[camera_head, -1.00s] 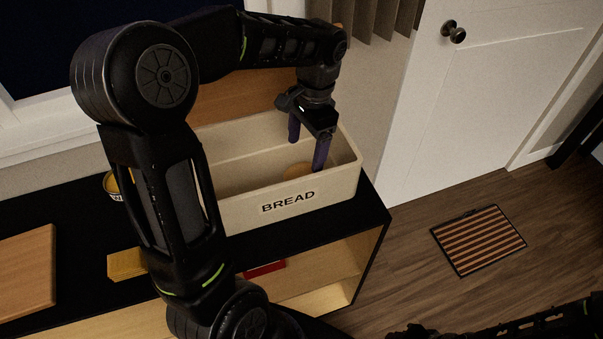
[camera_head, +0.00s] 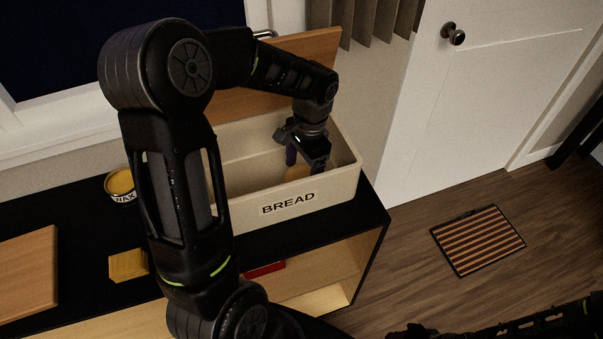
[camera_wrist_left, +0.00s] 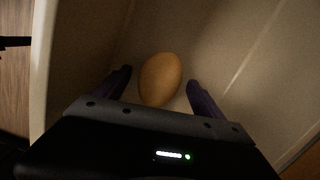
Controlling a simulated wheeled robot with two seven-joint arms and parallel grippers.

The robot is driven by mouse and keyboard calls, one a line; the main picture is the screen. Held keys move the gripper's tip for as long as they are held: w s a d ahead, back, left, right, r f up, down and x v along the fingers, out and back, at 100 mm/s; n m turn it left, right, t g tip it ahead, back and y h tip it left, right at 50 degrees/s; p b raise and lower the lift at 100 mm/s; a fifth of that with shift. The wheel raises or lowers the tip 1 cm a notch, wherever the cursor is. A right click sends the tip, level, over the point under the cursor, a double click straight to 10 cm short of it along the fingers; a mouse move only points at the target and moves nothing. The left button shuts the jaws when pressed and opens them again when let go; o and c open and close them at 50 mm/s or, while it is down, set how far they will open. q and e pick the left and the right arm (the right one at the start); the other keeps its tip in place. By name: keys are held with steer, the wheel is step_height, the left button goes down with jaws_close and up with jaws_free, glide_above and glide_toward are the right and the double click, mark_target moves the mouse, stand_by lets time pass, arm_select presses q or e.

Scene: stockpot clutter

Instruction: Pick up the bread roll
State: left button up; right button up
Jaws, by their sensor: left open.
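The bread roll (camera_wrist_left: 160,78) is a tan-orange oval on the floor of the cream bin marked BREAD (camera_head: 340,187). In the left wrist view it lies between the two purple fingers of my left gripper (camera_wrist_left: 160,90), with a gap visible on each side. In the head view my left gripper (camera_head: 304,166) is down inside the bin, and only a small tan part of the roll (camera_head: 297,173) shows beside it. The gripper is open and holds nothing. The lower part of the front finger is hidden by the bin's front wall.
The bin stands on a black-topped shelf unit (camera_head: 280,234), with a wooden board (camera_head: 290,80) upright behind it. A yellow WAX tin (camera_head: 121,186), a yellow block (camera_head: 128,265) and a wooden board (camera_head: 28,265) are to the left. A striped mat (camera_head: 478,240) lies on the floor.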

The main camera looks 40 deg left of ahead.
mark_target(302, 169)
arm_select(q)
steer(key=shift+f, duration=0.2)
steer(key=shift+c, duration=0.2)
steer(key=c, duration=1.4)
step_height(302, 169, up, 10)
steer(key=shift+r, duration=0.1)
stand_by(0.6)
